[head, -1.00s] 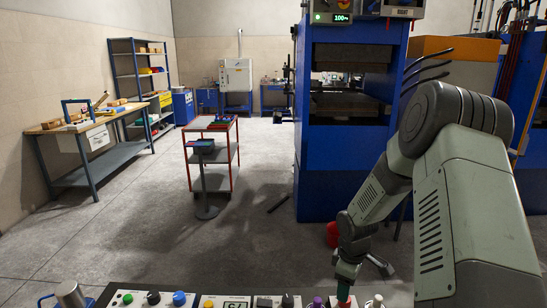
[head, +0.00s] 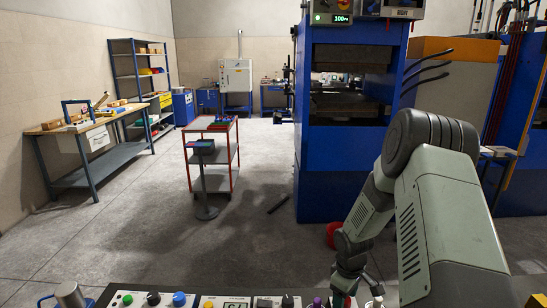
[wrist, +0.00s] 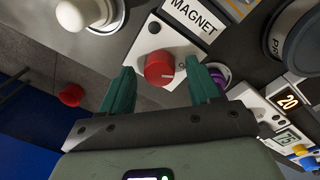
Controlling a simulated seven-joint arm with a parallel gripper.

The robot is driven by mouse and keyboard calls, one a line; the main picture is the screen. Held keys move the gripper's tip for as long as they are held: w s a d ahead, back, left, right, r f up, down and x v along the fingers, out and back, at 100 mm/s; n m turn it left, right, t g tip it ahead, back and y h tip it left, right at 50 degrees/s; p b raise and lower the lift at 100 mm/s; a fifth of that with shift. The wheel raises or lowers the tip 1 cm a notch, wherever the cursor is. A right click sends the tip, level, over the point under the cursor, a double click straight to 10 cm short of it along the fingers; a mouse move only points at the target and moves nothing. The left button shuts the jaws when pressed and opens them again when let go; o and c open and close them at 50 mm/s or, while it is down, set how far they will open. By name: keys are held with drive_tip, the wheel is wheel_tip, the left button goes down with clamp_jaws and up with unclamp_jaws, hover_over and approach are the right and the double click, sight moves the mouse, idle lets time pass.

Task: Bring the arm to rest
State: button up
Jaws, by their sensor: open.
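My gripper (wrist: 160,66) is open, with its two teal fingers apart and nothing held between them. It is over the control panel (head: 222,293) at the bottom of the head view. A red knob (wrist: 158,68) on a white plate shows between the fingertips in the wrist view, beside a MAGNET label (wrist: 196,16). I cannot tell whether the fingers touch the panel. In the head view the gripper (head: 343,299) is at the bottom edge, partly cut off, and my arm rises to the right of it.
A purple knob (wrist: 217,75) sits close to the right finger, and a white knob (wrist: 88,12) is at upper left. The blue press (head: 340,180) stands behind my arm.

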drive_tip(key=m, duration=0.7)
drive_tip(key=shift+m, duration=0.4)
drive_tip(key=m, duration=0.3)
drive_tip(key=shift+w+m+g, duration=0.1)
drive_tip(key=shift+m+g, duration=0.2)
drive_tip(key=m, duration=0.4)
drive_tip(key=shift+r, duration=2.2)
